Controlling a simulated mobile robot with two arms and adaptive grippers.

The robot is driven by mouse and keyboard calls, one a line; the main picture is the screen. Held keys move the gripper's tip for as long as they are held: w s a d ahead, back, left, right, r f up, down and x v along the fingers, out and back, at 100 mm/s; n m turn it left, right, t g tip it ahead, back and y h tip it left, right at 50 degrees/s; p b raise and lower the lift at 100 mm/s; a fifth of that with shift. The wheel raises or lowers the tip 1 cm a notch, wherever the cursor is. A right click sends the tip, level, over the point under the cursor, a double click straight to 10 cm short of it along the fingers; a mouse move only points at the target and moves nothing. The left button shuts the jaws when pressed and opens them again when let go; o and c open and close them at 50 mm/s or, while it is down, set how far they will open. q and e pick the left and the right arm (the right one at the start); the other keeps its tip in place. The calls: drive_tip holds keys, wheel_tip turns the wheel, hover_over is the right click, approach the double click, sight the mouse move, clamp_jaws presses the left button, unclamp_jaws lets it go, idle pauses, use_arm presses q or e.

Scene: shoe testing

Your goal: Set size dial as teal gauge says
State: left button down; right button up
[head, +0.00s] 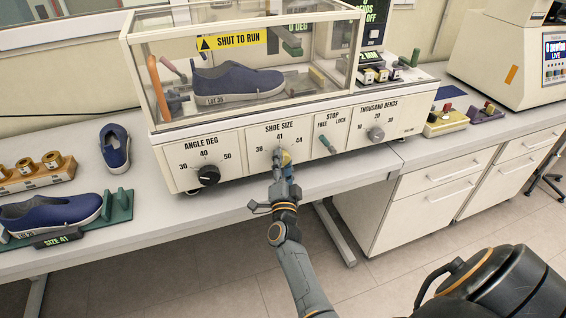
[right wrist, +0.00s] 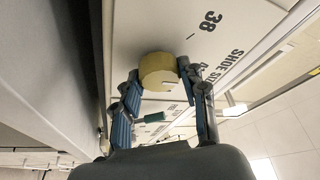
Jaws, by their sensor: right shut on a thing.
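The SHOE SIZE dial (head: 287,157) is a yellowish round knob on the white machine's front panel, with 38, 41 and 44 marked around it. My right gripper (head: 281,164) is shut on this dial. In the right wrist view the two fingers stand on either side of the dial (right wrist: 157,70). I cannot tell where its pointer stands; the gripper partly hides the dial in the head view. The teal gauge (head: 119,205) lies on the left of the bench with a blue shoe (head: 50,214) on it. A dark plate in front reads SIZE 41 (head: 57,238). My left gripper is out of view.
The ANGLE DEG knob (head: 208,175) is left of the dial; the STOP lever (head: 327,144) and THOUSAND BENDS knob (head: 376,134) are right. A clear case (head: 150,80) holding a shoe tops the machine. Another shoe (head: 115,148) and a wooden rack (head: 38,180) are left.

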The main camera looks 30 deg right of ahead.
drive_tip(key=o, duration=1.1)
drive_tip(key=shift+o, duration=0.2)
